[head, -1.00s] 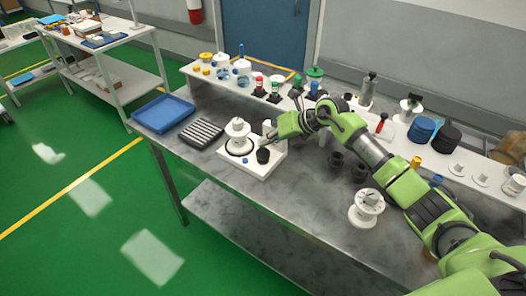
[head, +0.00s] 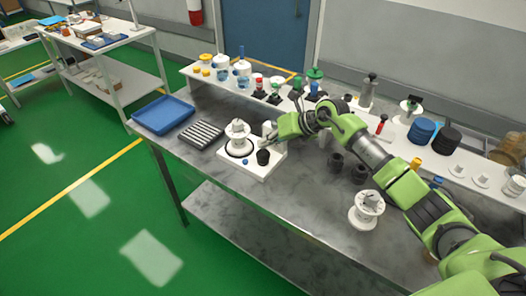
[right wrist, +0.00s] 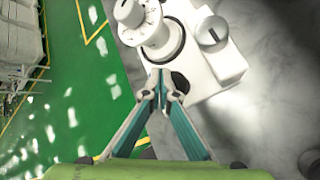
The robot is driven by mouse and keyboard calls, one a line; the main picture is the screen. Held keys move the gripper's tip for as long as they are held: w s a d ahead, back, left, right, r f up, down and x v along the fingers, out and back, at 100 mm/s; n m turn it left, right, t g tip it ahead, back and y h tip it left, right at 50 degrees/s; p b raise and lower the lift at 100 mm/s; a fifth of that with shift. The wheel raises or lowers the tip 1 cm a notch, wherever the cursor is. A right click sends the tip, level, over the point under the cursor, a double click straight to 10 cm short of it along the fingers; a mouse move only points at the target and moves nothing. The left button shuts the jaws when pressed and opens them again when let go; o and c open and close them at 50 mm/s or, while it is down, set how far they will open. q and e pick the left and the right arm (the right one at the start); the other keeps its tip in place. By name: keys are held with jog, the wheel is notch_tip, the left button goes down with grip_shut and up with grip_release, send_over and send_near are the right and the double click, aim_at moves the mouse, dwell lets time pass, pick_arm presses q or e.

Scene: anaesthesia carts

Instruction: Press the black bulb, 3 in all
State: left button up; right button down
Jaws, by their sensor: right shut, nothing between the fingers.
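The black bulb (head: 263,157) is a small dark cup-like piece on the front right part of a white base (head: 258,172). A white dial unit (head: 237,139) with a black ring around its foot stands on the same base. My right gripper (head: 268,138) is shut and empty, just behind and above the bulb. In the right wrist view the closed fingertips (right wrist: 164,86) overlap the left side of the dark bulb (right wrist: 181,82) and hide part of it. I cannot tell whether they touch it. My left gripper is not in view.
A ribbed grey block (head: 201,134) and a blue tray (head: 164,114) lie left of the base. Dark cups (head: 336,163) and a white spool (head: 367,210) stand to the right. A raised white shelf (head: 205,81) with bottles runs behind. The table front is clear.

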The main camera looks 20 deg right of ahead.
aim_at(265, 152)
jog(key=shift+f, duration=0.1)
jog(key=shift+f, duration=0.3)
jog(key=shift+f+b, duration=0.85)
jog(key=shift+f, duration=0.1)
dwell(0.8)
dwell(0.3)
jog(key=shift+r+p, duration=0.95)
jog(key=shift+r, duration=0.35)
notch_tip(265, 152, up, 5)
jog(key=p, duration=0.3)
jog(key=shift+p, duration=0.4)
dwell(1.1)
